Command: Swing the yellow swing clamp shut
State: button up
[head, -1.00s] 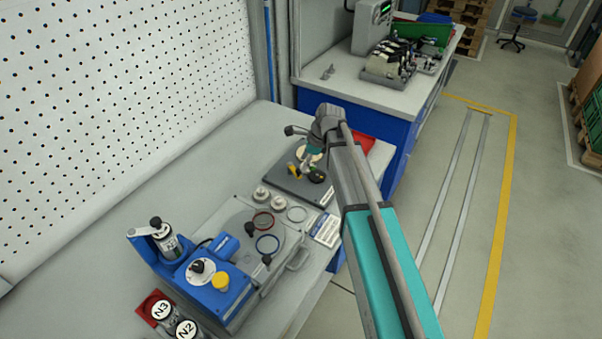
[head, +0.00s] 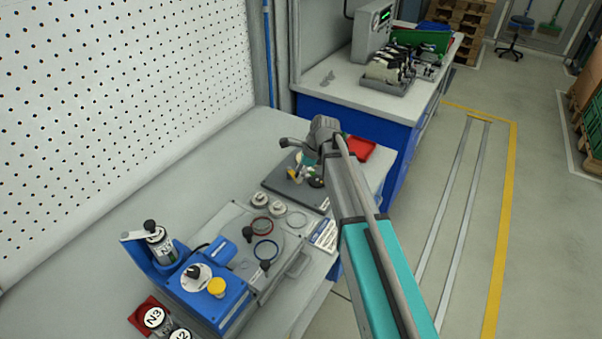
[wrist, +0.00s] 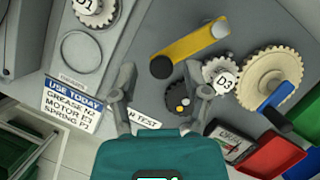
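The yellow swing clamp (wrist: 192,49) lies over the grey fixture plate (wrist: 150,35) in the wrist view, with a black knob at its near end and a light grey post at its far end. It shows small in the head view (head: 292,175). My gripper (wrist: 161,93) is open and empty, its fingers wide apart. The clamp's black knob is just beyond the gap between the fingertips; I see no contact. A white gear marked D2 (wrist: 223,79), a large cream gear (wrist: 262,80) and a dark round part (wrist: 178,98) sit right of the clamp.
A blue lever (wrist: 277,107) lies over the large gear's edge. A red tray (wrist: 272,157) and a dark device (wrist: 232,143) are at the lower right. A blue machine (head: 205,290) stands on the bench at the front. The bench by the pegboard is clear.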

grip_shut()
